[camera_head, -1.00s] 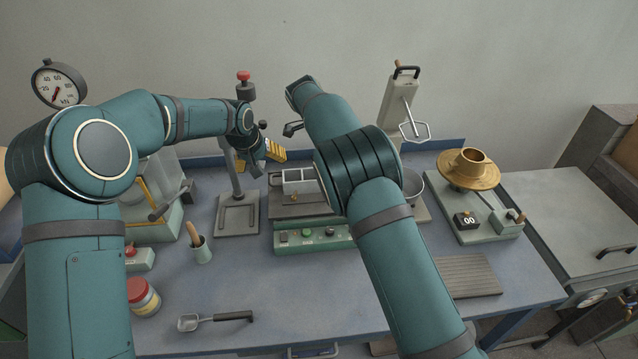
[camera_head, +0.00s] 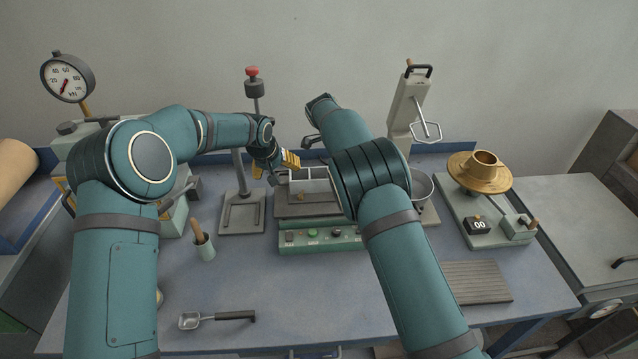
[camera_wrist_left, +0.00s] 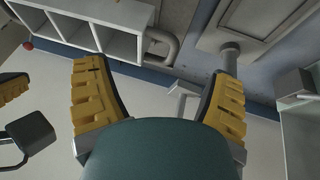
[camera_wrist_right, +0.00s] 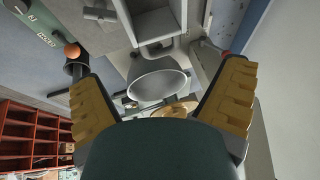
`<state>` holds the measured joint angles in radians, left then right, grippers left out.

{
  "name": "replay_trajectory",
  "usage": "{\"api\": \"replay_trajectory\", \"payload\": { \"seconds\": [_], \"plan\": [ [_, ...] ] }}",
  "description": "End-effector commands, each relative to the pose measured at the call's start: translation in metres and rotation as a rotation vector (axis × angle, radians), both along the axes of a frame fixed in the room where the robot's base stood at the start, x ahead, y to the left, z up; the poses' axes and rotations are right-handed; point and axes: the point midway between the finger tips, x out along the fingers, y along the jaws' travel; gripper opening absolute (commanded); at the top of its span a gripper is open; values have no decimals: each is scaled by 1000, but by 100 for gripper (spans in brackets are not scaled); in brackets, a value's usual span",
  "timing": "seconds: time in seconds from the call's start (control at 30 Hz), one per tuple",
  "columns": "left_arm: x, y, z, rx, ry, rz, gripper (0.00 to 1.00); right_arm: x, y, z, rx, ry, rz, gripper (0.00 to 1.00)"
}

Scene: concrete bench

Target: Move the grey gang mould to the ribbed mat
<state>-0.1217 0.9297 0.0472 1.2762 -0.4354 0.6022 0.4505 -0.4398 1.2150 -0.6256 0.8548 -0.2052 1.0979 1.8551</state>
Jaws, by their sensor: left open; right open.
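The grey gang mould (camera_head: 312,186), an open box with several compartments, sits on the plate of the green-fronted machine (camera_head: 322,239), partly hidden by my right arm. My left gripper (camera_head: 277,166) is open just beyond its left end. In the left wrist view the mould (camera_wrist_left: 98,32) and its end handle (camera_wrist_left: 162,46) show past the open fingers (camera_wrist_left: 155,78). My right gripper is hardly visible in the head view. In the right wrist view its fingers (camera_wrist_right: 160,75) are open, with the mould (camera_wrist_right: 155,22) beyond them. The ribbed mat (camera_head: 478,283) lies bare at front right.
A brass flow table (camera_head: 482,172) stands behind the mat. A metal bowl (camera_wrist_right: 157,82) is close to the mould's right end. A stand with a red knob (camera_head: 252,72) rises left of the mould. A scoop (camera_head: 215,319) lies in front; the bench's front middle is clear.

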Motion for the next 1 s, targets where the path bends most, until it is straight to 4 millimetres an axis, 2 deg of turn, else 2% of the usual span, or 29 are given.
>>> {"api": "replay_trajectory", "payload": {
  "seconds": [0.2, 0.43, 0.6, 0.9, 0.93, 1.0],
  "plan": [
    [15, -7, -37, -1, 1, 0, 84, 7, -16, -37, -1, 2, 0, 95],
    [27, -12, -64, 0, 1, 0, 84, 13, -26, -63, 0, 0, 1, 95],
    [30, -14, -72, 0, 0, 1, 84, 15, -30, -72, 0, 0, 1, 95],
    [31, -14, -72, 0, 0, 0, 84, 15, -30, -73, 0, 0, 0, 95],
    [31, -14, -72, 0, 0, 0, 84, 15, -30, -73, 0, 0, 0, 93],
    [31, -14, -72, 0, 0, 0, 59, 15, -30, -73, 0, 0, 0, 68]
  ]
}}
